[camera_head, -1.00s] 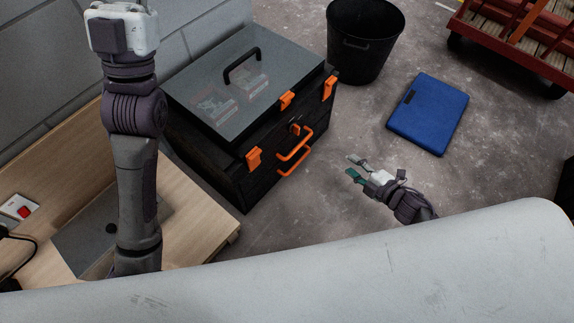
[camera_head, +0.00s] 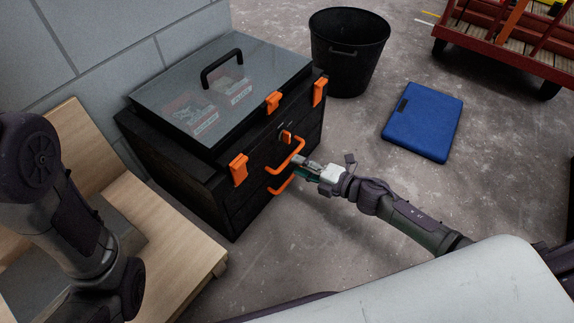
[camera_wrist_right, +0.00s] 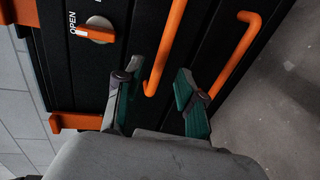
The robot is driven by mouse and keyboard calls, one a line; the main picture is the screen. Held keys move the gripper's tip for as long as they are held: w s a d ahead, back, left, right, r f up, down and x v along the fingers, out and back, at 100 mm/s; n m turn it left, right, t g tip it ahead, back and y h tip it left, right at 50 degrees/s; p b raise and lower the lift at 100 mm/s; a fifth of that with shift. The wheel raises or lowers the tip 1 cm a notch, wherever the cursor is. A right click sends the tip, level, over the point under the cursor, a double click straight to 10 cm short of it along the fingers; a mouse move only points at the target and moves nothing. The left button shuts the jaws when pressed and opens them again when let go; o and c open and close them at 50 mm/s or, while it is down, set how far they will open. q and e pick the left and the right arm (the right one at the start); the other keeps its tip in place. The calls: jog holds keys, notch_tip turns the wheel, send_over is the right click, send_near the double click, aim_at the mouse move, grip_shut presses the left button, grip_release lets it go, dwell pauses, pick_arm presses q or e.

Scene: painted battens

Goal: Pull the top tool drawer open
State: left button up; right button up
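The black tool chest (camera_head: 240,195) stands on the floor left of centre, with a grey lid and orange latches. Its top drawer handle (camera_head: 288,156) is an orange bar on the front face; a second orange handle (camera_head: 281,184) sits below it. The top drawer looks shut. My right gripper (camera_head: 303,168) is open at the front of the chest, close to the handles. In the right wrist view, the end of the top handle (camera_wrist_right: 166,45) lies between the two spread fingers (camera_wrist_right: 155,86); contact cannot be told. My left gripper is out of view.
An orange knob (camera_wrist_right: 96,33) marked OPEN is on the chest front. A wooden bench (camera_head: 165,230) stands left of the chest. A black bin (camera_head: 348,55), a blue case (camera_head: 423,117) and a red cart (camera_head: 515,45) are behind and right. Floor in front is clear.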

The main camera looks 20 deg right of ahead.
aim_at(287, 159)
jog(key=b+x, duration=0.1)
jog(key=x, duration=0.4)
jog(key=shift+w+b, duration=0.1)
jog(key=shift+b, duration=0.2)
grip_shut()
